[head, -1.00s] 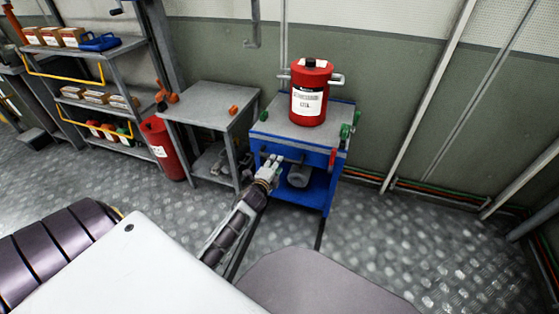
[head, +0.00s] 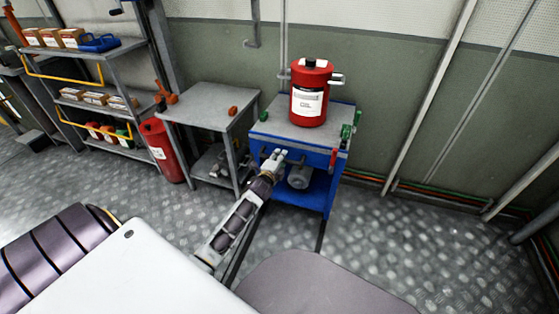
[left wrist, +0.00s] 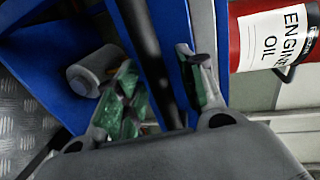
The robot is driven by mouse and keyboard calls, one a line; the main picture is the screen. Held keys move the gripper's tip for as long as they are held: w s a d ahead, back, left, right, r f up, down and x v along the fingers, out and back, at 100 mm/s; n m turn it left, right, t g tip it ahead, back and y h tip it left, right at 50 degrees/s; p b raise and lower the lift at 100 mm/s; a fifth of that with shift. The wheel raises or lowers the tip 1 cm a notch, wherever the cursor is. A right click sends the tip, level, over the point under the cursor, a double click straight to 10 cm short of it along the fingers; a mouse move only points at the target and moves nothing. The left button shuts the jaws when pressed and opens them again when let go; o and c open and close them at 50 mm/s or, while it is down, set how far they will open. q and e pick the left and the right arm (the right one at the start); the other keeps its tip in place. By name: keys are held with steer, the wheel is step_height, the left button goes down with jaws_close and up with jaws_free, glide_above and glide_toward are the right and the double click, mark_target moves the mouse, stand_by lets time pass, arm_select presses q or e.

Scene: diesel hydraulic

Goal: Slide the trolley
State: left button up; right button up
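The trolley (head: 327,183) is a blue cart with a grey top, standing near the back wall in the head view. A red oil can (head: 309,95) stands upright on its top; it also shows in the left wrist view (left wrist: 275,40). My left gripper (head: 279,155) is at the trolley's front, just below the top. In the left wrist view my left gripper (left wrist: 165,88) has its fingers apart, with a dark bar (left wrist: 146,45) of the trolley running between them. I cannot tell whether either finger touches it. My right gripper is not in view.
A grey table (head: 212,108) stands just left of the trolley, with a red cylinder (head: 163,150) and a loaded shelf (head: 85,50) farther left. A grey motor-like part (head: 299,177) lies on the trolley's lower shelf. The floor to the right is open up to the wall pipes.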

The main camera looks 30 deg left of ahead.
arm_select(q)
steer(key=shift+c, duration=0.4)
jaws_close()
